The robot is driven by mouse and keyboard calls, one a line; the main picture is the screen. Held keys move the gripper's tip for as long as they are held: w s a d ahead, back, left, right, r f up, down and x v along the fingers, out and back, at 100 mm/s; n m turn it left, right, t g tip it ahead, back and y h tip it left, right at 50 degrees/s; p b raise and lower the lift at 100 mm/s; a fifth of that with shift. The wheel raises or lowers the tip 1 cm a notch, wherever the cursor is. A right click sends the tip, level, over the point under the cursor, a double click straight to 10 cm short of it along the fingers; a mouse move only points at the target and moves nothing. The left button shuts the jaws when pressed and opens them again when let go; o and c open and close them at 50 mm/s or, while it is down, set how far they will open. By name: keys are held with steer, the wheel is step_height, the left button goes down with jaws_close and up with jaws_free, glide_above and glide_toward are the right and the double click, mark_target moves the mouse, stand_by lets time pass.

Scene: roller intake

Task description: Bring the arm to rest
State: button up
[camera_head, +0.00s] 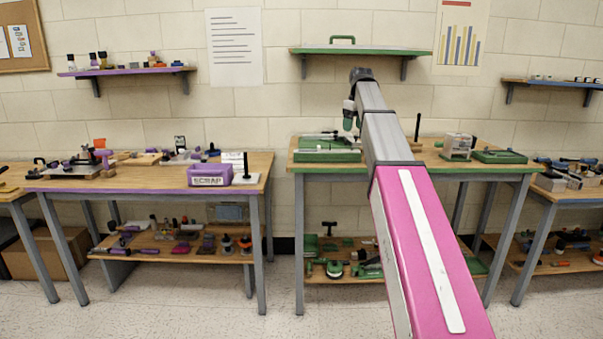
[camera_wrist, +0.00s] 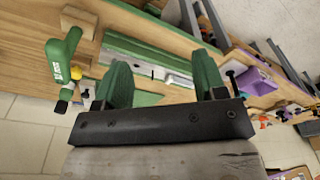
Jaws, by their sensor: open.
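My arm reaches forward from the lower right of the head view toward the green-edged bench (camera_head: 520,169). My gripper (camera_wrist: 160,78) shows in the wrist view with its two green fingers spread apart and nothing held between them. In the head view the end of my arm is above the left part of that bench, near a green tray (camera_head: 327,156). The fingertips are small and partly hidden there. In the wrist view, a green-handled tool (camera_wrist: 62,65) is to the left of the fingers.
The purple-edged bench (camera_head: 120,183) at left carries a purple SCRAP bin (camera_head: 209,176). A green wall shelf (camera_head: 362,51) is above my wrist. A beige device (camera_head: 457,146) and another green tray (camera_head: 500,156) sit to the right of my arm. The floor in front is clear.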

steer(key=s+f+m, duration=0.1)
steer(key=s+f, duration=0.3)
steer(key=f, duration=0.6)
steer(key=s+f+m, duration=0.2)
steer(key=s+f, duration=0.1)
steer(key=f, duration=0.8)
steer(key=s+f+m, duration=0.1)
steer(key=s+f, duration=0.3)
steer(key=f, duration=0.6)
steer(key=s+f+m+g, duration=0.1)
steer(key=s+f+m, duration=0.2)
steer(key=s+f, duration=1.7)
steer(key=shift+s+a+f+m+h, duration=0.4)
steer(key=shift+a+f, duration=0.05)
steer(key=shift+f, duration=0.25)
